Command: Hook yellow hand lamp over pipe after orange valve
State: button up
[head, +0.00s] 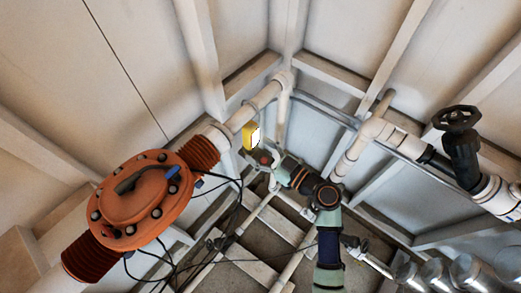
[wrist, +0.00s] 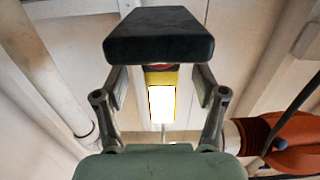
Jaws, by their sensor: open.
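The yellow hand lamp (head: 251,136), with a lit white panel, is just below the pale pipe (head: 257,103) beyond the orange valve (head: 145,200). My gripper (head: 264,159) is open, just below and right of the lamp in the head view. In the wrist view the lamp (wrist: 162,103) shows upright beyond and between my open fingers, with a red part near its top. I cannot see its hook or whether it hangs on the pipe. The orange valve (wrist: 296,145) is at the lower right there. A dark block covers the top middle.
A black handwheel valve (head: 459,125) stands on a pipe at the right. Black cables (head: 238,200) loop beside the orange valve. Silver ducts (head: 470,275) fill the lower right. Beams and wall panels close in the corner behind the pipe.

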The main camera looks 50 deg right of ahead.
jog(key=s, duration=1.2)
jog(key=shift+d, duration=0.15)
